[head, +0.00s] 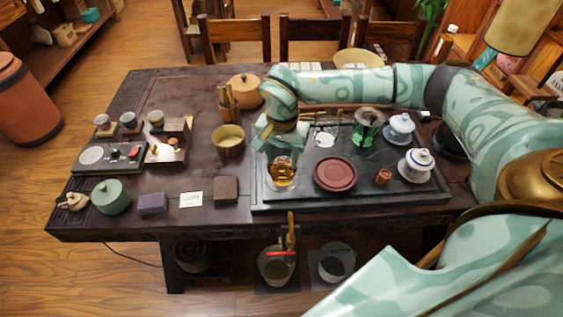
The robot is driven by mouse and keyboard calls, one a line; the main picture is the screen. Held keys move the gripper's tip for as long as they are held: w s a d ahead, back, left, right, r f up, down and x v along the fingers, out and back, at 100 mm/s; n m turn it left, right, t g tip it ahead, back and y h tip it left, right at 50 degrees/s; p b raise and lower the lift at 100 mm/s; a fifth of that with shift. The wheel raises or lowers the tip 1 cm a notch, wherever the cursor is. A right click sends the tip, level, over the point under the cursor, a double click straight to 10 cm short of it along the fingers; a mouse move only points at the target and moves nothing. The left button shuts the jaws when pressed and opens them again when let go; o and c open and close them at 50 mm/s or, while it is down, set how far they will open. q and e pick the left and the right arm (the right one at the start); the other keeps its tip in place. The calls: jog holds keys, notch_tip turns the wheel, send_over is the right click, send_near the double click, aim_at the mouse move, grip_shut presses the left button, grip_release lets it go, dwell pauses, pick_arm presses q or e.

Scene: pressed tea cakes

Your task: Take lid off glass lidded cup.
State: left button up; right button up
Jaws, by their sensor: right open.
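A small clear glass cup (283,180) with amber contents stands at the left part of the dark tea tray (300,200). My right gripper (283,156) is directly above it, pointing down and open. Its fingers hide the top of the cup, so I cannot make out the lid or tell whether the fingers touch it. My right arm reaches in from the right across the back of the table. My left gripper is not in view.
A dark red round dish (335,174), a green glass vessel (368,127), two white-and-blue lidded cups (400,128) (415,166) and a small brown cup (383,177) stand on the tray. A bamboo bowl (229,139) is left of my gripper. The front left table has bare patches.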

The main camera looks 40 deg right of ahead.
jog(key=shift+r, duration=0.1)
grip_shut()
